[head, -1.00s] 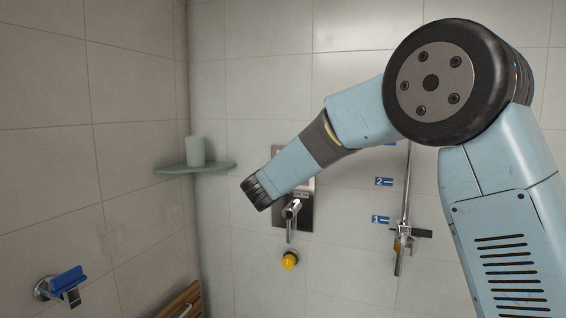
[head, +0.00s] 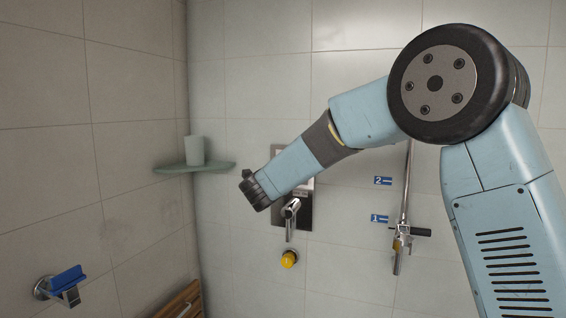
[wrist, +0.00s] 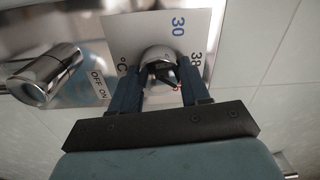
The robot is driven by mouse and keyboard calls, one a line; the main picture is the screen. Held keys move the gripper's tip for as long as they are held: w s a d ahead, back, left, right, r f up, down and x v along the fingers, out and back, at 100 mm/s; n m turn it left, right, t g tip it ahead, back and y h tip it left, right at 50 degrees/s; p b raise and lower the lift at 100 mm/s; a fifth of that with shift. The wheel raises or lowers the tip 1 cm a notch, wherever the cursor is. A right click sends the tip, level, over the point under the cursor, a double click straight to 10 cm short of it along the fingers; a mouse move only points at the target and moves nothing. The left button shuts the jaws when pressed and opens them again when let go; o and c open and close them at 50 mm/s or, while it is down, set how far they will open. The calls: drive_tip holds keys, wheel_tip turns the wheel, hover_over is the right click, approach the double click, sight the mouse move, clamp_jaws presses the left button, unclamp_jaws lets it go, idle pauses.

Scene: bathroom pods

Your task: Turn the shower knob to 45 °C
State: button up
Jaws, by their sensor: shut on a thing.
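The shower knob (wrist: 155,53) is a round chrome knob on a pale plate (wrist: 205,28) in the wrist view. The plate carries "30", "38" and "°C"; no 45 mark shows. My gripper (wrist: 160,80) has its dark blue fingers on both sides of the knob, shut on it. A small dark pointer with a red spot shows between the fingers. In the head view my gripper's wrist end (head: 255,190) is at the upper left of the metal shower panel (head: 305,217) and hides the knob.
A chrome lever (wrist: 45,75) beside "OFF ON" lettering is left of the knob; it hangs below my wrist in the head view (head: 290,212). A yellow knob (head: 289,259) is lower. A glass shelf with a cup (head: 194,150) is left; a shower rail (head: 406,190) is right.

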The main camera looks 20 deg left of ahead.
drive_tip(key=shift+a+r+m, duration=0.15)
drive_tip(key=shift+m, duration=2.05)
drive_tip(key=shift+r, duration=0.1)
drive_tip(key=o, duration=1)
drive_tip(key=shift+o, duration=0.4)
drive_tip(key=shift+s+f, duration=0.1)
drive_tip(key=shift+f, duration=0.1)
drive_tip(key=s+a, duration=0.1)
drive_tip(key=s, duration=1.2)
drive_tip(key=shift+s, duration=0.35)
